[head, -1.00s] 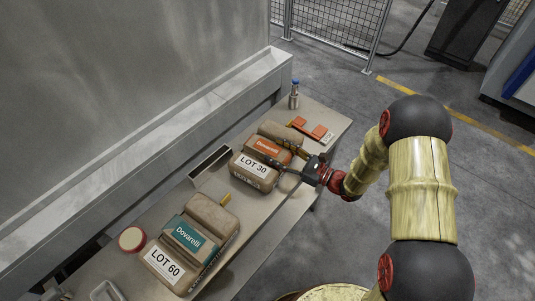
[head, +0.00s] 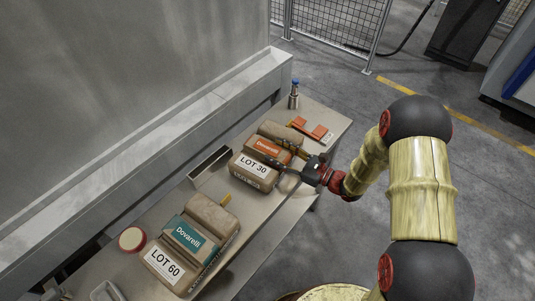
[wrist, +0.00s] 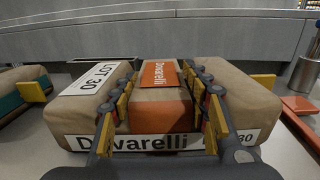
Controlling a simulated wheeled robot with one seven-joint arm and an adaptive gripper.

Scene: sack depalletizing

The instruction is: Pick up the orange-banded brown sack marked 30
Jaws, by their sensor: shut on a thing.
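The brown sack with an orange band, marked LOT 30 (head: 252,169), lies on the table in the head view. It also fills the middle of the wrist view (wrist: 92,80), with its orange Dovarelli band (wrist: 160,74) between the fingers. My gripper (head: 290,160) reaches in from the right, its fingers astride the sack's banded middle. In the wrist view my gripper (wrist: 162,115) is shut on the sack, with yellow pads pressed at both sides of the band. The sack appears to rest on the table; its underside is hidden.
A teal-banded sack marked LOT 60 (head: 163,263) lies nearer on the same table (head: 265,225). A tape roll (head: 132,239), an open box (head: 209,166), orange pieces (head: 316,130) and a blue-topped bottle (head: 294,95) also stand there. A grey wall runs behind.

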